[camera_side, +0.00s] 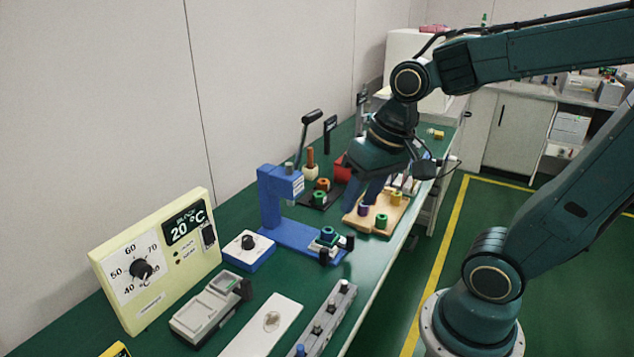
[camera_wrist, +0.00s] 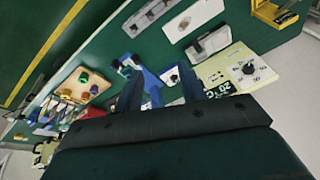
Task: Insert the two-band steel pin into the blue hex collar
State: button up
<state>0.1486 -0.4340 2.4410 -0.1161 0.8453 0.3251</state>
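My gripper (camera_side: 368,196) points down over the near side of the wooden board in the side view. In the wrist view its two fingers (camera_wrist: 160,88) stand apart with nothing seen between them. A blue ring-like part (camera_side: 328,233), possibly the blue hex collar, sits in a small fixture on the blue press base; its hex shape is too small to confirm. A grey rail (camera_side: 338,312) at the front holds several small upright pins or knobs; it also shows in the wrist view (camera_wrist: 152,16). I cannot pick out the two-band steel pin.
The wooden board (camera_side: 350,219) carries green, purple and yellow parts close to my fingers. The blue press (camera_side: 270,200) stands left of it. A cream temperature panel (camera_side: 115,262), grey device (camera_side: 205,310) and pale plate (camera_side: 258,335) fill the front left. The bench's right edge is near.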

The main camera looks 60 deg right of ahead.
jog(key=w+d+f+m+g+y, duration=0.2)
jog(key=w+f+m, duration=0.1)
jog(key=f+m, duration=0.3)
jog(key=w+d+f+m+g+y, duration=0.2)
jog(key=f+m, duration=0.3)
jog(key=f, duration=0.4)
jog(key=shift+w+d+f+m, duration=0.25)
jog(key=shift+w+d+m, duration=0.15)
jog(key=shift+d, duration=0.25)
send_over(332, 299)
jog(key=d, duration=0.2)
jog(key=shift+w+f, duration=0.2)
jog(key=shift+f, duration=3.75)
jog(key=shift+f, duration=0.1)
jog(key=shift+x, duration=2.5)
